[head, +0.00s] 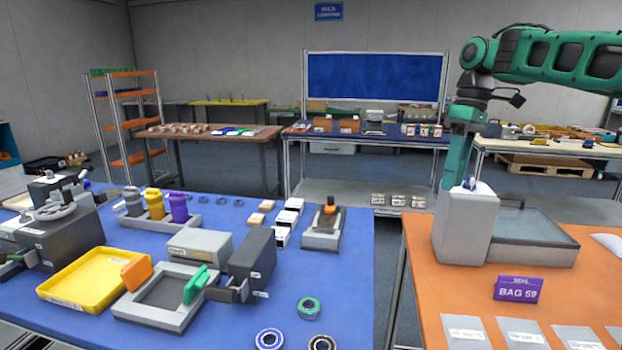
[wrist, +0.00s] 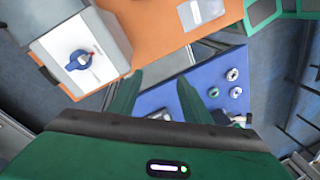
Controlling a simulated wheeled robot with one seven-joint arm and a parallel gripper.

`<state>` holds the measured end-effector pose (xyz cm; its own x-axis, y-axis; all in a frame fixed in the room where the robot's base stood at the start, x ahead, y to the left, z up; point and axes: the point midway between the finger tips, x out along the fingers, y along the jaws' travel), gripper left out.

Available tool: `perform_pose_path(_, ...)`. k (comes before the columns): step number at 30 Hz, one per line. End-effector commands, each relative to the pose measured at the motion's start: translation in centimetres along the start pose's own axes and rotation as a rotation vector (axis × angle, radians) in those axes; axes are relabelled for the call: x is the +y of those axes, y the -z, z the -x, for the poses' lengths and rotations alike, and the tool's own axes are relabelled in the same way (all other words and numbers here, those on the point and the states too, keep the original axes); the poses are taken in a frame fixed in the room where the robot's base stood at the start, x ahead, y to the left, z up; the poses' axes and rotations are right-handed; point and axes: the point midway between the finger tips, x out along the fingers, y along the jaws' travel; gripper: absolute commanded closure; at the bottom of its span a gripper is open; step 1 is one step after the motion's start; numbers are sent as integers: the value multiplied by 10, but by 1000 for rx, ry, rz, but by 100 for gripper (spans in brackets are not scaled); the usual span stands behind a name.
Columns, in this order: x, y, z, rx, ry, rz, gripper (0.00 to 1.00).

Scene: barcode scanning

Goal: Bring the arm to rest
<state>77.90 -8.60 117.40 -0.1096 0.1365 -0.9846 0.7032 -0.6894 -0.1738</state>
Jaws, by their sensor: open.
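My gripper (head: 452,172) hangs from the green arm at the right of the head view, fingers pointing down. It appears beside and partly behind the grey machine (head: 466,232) on the orange table (head: 415,262). In the wrist view my two green fingers (wrist: 158,96) stand apart with nothing between them. Below them I see the blue table (wrist: 212,72) edge and the gap beside the orange table. The machine's white top with a blue knob (wrist: 80,60) shows at the upper left of the wrist view.
The blue table (head: 230,335) holds a yellow tray (head: 75,292), a scanner-like device (head: 325,228), and several bearing rings (head: 308,308). A purple "BAG 59" sign (head: 518,289) and several bags (head: 467,331) lie on the orange table. A blue board (head: 375,77) stands behind.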

Motion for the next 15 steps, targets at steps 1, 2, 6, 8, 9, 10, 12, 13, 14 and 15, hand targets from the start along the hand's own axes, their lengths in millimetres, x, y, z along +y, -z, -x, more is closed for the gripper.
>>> perform_pose_path(1,-11,-10,-10,-19,-13,-68,56)
perform_pose_path(2,-16,-17,-16,-26,-21,-115,56)
perform_pose_path(6,-35,-56,-44,-43,-61,-334,56)
perform_pose_path(8,-44,-76,-56,-41,-78,-427,56)
perform_pose_path(9,-50,-90,-63,-38,-89,-489,56)
perform_pose_path(10,-55,-102,-69,-35,-97,-534,56)
perform_pose_path(12,-65,-129,-83,-24,-115,-646,56)
perform_pose_path(13,-70,-142,-90,-19,-122,-693,56)
perform_pose_path(14,-74,-154,-96,-12,-130,-741,56)
perform_pose_path(15,-80,-171,-106,-4,-139,-803,56)
